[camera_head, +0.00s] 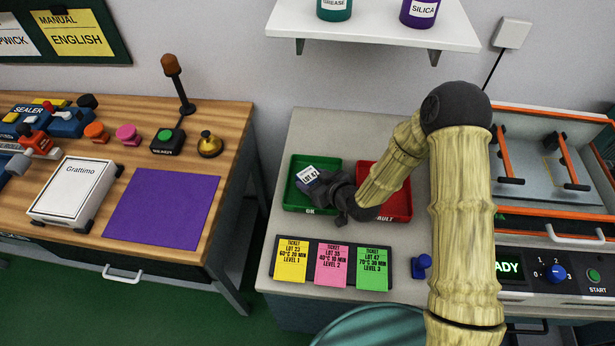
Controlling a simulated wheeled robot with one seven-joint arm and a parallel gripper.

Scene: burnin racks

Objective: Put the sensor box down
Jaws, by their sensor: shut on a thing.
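The sensor box (307,175) is small, with a white label reading LOT 47. My gripper (319,183) is shut on it, and the dark fingers hide its lower right part. The box shows over the green tray (294,207), which is marked OK. I cannot tell whether the box touches the tray's floor or hangs above it. The red tray (399,205) stands to the right of the green one, partly covered by my arm; its marking ends in ULT.
A ticket rack (310,286) holds yellow, pink and green tickets in front of the trays. A blue peg-like object (421,267) stands right of it. An orange-framed machine (560,208) is at right. A wooden bench (120,177) with a purple mat (160,214) is at left, across a gap.

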